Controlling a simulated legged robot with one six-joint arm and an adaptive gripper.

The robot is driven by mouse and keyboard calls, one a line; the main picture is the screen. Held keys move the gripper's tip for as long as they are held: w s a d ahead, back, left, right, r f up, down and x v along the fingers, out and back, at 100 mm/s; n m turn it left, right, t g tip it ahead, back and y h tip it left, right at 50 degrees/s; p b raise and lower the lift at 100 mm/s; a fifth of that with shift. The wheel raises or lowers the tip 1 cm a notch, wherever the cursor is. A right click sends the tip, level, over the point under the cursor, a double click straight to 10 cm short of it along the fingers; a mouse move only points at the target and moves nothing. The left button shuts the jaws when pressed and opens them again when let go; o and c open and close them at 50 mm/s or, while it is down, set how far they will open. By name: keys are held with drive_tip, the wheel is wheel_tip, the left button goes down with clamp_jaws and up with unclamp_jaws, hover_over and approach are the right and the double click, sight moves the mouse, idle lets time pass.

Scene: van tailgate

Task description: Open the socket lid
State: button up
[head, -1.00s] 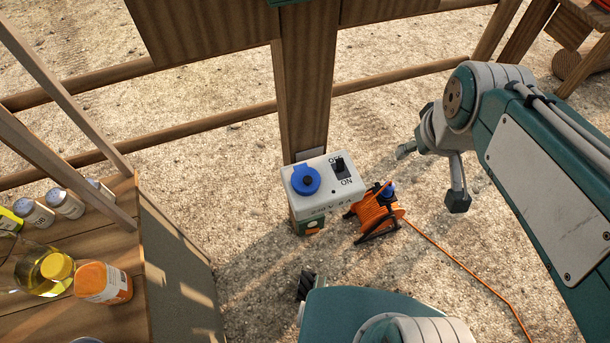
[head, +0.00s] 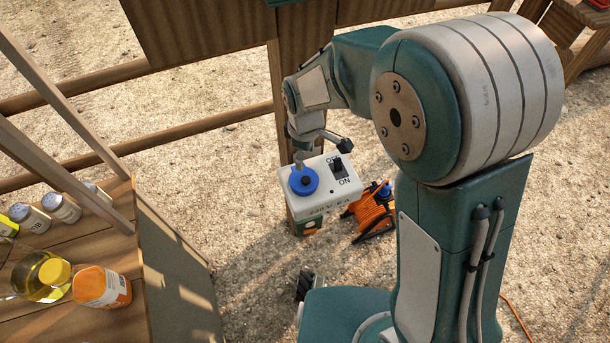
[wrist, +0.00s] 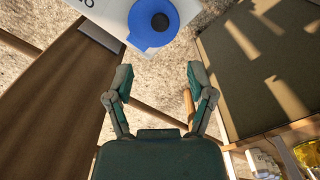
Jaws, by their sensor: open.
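The socket lid (head: 304,181) is a round blue cover with a dark centre on top of a white box (head: 322,201) fixed to a wooden post. It looks closed. In the wrist view the blue lid (wrist: 153,22) is at the top, beyond the fingertips. My gripper (head: 318,150) is above the box's back edge, with one finger by the lid's far side; I cannot tell if it touches. In the wrist view my gripper (wrist: 158,80) is open, with nothing between its fingers.
The box has an ON/OFF switch (head: 338,168) right of the lid. An orange cable reel (head: 372,212) stands on the ground to the right. A wooden bench at left holds jars (head: 103,287) and cans (head: 62,207). Gravelly ground between bench and box is free.

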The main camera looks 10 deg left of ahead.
sight(305, 179)
wheel_tip(305, 179, down, 10)
drive_tip(key=shift+d+f, duration=0.1)
idle(0.4)
clamp_jaws()
